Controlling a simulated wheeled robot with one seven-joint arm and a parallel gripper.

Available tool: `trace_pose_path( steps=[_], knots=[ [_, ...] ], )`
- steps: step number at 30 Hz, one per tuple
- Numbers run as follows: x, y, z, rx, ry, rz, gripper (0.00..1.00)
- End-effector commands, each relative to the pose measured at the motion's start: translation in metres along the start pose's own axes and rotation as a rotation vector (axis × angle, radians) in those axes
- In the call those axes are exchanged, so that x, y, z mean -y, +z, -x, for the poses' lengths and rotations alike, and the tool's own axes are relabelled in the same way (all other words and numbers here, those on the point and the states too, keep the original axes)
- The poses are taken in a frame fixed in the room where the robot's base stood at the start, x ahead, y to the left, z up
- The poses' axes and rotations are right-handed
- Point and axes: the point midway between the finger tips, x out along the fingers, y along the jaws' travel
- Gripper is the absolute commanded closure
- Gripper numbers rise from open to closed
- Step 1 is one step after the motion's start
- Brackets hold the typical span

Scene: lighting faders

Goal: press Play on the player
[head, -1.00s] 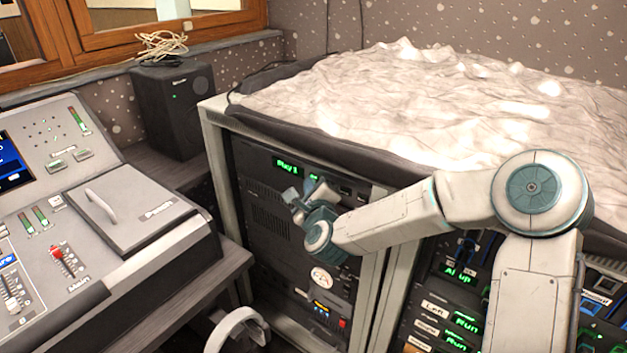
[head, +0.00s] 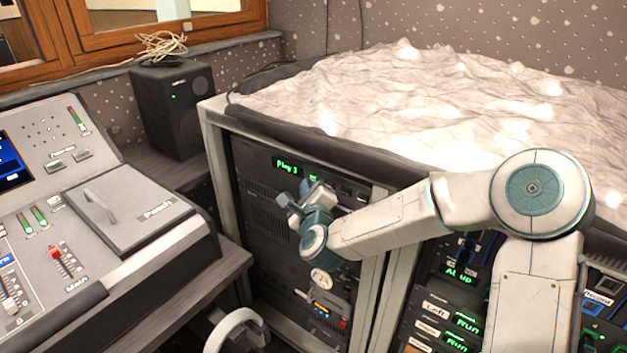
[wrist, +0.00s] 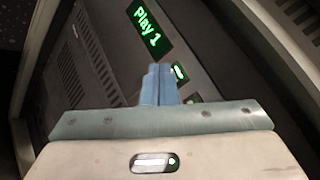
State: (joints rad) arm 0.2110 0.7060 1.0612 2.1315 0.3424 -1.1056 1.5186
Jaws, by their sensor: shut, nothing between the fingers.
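The player (head: 262,163) is the black unit at the top of the left rack, with a green display reading "Play 1" (head: 287,166). In the wrist view the same display (wrist: 149,28) is near the top, and a green-lit button (wrist: 180,72) lies just right of my fingertips. My gripper (head: 305,188) is in front of the player's face, just below and right of the display. In the wrist view my gripper (wrist: 158,70) has its fingers together and empty. I cannot tell whether the fingertips touch the panel. Part of the button row is hidden behind my fingers.
The rack's pale frame (head: 215,150) edges the player, with a crumpled white cover (head: 440,100) on top. A second rack with green displays (head: 462,275) is at right. A mixing console (head: 120,225) and a black speaker (head: 174,105) stand at left.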

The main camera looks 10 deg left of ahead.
Motion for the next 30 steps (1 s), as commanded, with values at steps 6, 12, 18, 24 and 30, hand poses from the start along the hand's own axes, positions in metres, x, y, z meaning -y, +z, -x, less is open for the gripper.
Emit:
trace_pose_path(
  steps=[6,12,18,24,30],
  knots=[
    [-0.011,0.010,0.014,0.002,0.002,0.002,1.00],
    [-0.021,0.020,0.028,0.002,0.002,0.001,1.00],
    [-0.025,0.025,0.034,0.001,0.000,0.000,1.00],
    [-0.025,0.025,0.034,0.000,0.000,0.000,1.00],
    [-0.025,0.025,0.034,0.000,0.000,0.000,1.00]
  ],
)
